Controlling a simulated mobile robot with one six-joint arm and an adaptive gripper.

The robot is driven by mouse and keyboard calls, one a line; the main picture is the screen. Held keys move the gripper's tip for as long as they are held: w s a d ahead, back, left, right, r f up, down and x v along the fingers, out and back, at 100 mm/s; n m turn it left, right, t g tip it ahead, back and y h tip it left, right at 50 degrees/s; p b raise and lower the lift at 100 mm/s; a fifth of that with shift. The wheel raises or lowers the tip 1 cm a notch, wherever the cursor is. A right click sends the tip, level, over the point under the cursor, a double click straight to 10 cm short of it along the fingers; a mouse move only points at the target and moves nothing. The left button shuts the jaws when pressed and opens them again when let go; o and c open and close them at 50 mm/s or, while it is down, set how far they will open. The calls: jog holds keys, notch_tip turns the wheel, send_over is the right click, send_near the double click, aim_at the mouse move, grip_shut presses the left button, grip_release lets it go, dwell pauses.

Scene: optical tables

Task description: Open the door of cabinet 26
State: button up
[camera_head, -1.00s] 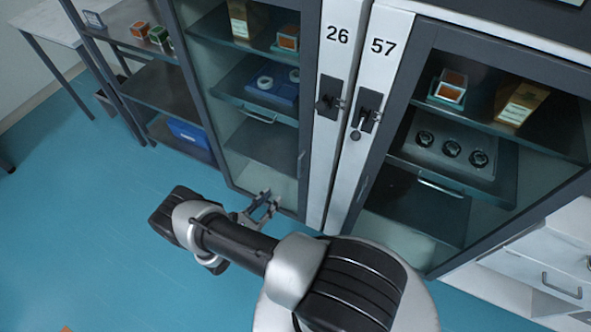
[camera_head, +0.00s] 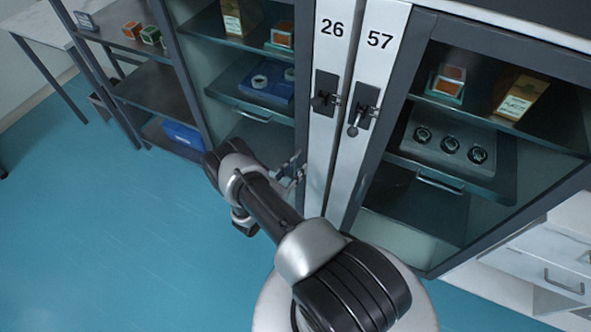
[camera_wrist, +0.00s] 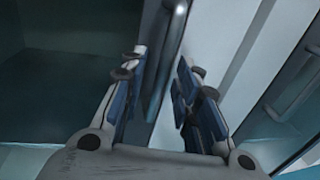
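Cabinet 26 is the left glass-fronted cabinet, with its number on a white strip (camera_head: 330,40) and a dark latch (camera_head: 325,95) below it. Its door (camera_head: 172,65) looks shut. In the wrist view a vertical grey bar handle (camera_wrist: 170,50) on the door's dark frame shows between my fingers. My gripper (camera_head: 291,170) is in front of the lower right part of this door. In the wrist view my gripper (camera_wrist: 160,95) is open, one finger each side of the handle, with gaps visible. How deep the handle lies between the fingers I cannot tell.
Cabinet 57 (camera_head: 420,70) stands directly to the right, with its own latch (camera_head: 363,108). An open shelf rack (camera_head: 150,88) stands to the left. White drawers (camera_head: 545,268) are at lower right. The blue floor (camera_head: 100,235) at left is clear.

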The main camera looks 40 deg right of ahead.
jog(key=shift+c, duration=0.6)
grip_shut()
